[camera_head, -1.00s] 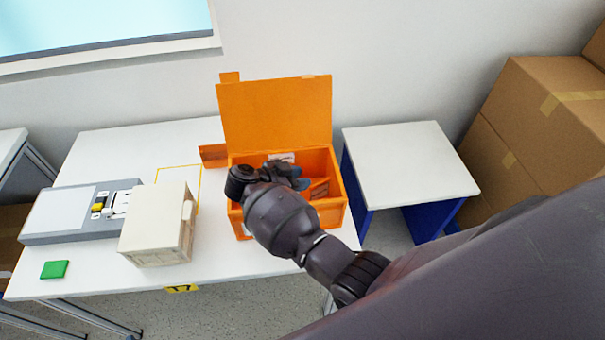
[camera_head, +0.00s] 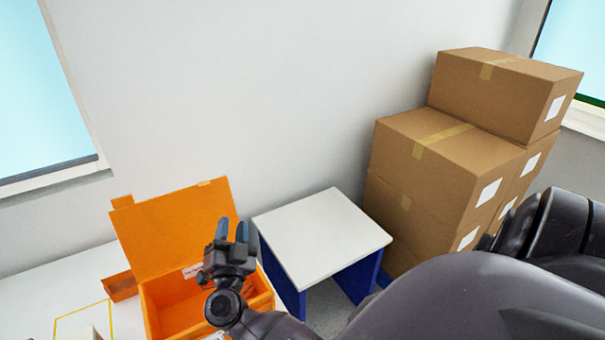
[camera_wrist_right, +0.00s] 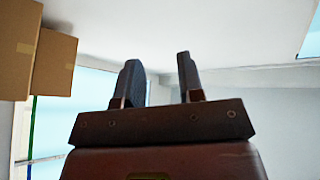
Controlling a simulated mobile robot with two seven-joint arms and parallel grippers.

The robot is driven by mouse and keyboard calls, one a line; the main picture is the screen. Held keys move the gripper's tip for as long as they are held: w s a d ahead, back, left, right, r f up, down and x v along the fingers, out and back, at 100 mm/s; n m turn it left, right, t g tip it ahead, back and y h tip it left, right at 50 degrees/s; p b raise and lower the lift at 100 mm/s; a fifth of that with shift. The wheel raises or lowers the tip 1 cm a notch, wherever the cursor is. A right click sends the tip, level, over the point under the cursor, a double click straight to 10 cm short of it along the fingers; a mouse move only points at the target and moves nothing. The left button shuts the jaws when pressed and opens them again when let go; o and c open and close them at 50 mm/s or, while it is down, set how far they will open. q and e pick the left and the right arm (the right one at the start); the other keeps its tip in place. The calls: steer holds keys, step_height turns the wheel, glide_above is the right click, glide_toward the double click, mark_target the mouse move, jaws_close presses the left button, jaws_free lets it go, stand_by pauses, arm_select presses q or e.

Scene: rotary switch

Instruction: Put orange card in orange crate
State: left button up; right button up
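The orange crate (camera_head: 172,232) stands on the white table at the lower left of the head view, its lid raised against the wall side. My right gripper (camera_head: 232,230) is in front of the crate's right part, fingers pointing up. The two fingers are apart with nothing between them. The right wrist view shows the same gripper (camera_wrist_right: 158,64) open and empty against the ceiling. I cannot make out the orange card; part of the crate's inside is hidden behind my gripper and wrist. My left gripper is not in view.
A small white-topped table (camera_head: 320,238) with blue sides stands right of the crate. Stacked cardboard boxes (camera_head: 450,160) fill the right side by the wall. The white table (camera_head: 35,300) bears a yellow outlined square (camera_head: 82,312) left of the crate.

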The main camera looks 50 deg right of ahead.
steer(key=s+f+n+g+y, duration=0.4)
steer(key=s+f+n+y, duration=1)
steer(key=s+f, duration=0.6)
steer(key=f+n, duration=0.1)
steer(key=n, duration=0.1)
steer(key=shift+s+f+n+g+y, duration=0.3)
steer(key=shift+s+f+y, duration=0.05)
steer(key=shift+s+y, duration=0.05)
arm_select(q)
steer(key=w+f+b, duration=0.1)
steer(key=b, duration=0.1)
steer(key=shift+b, duration=0.35)
arm_select(e)
steer(key=shift+w+a+f, duration=0.15)
steer(key=shift+w+f, duration=0.35)
steer(key=shift+f, duration=0.1)
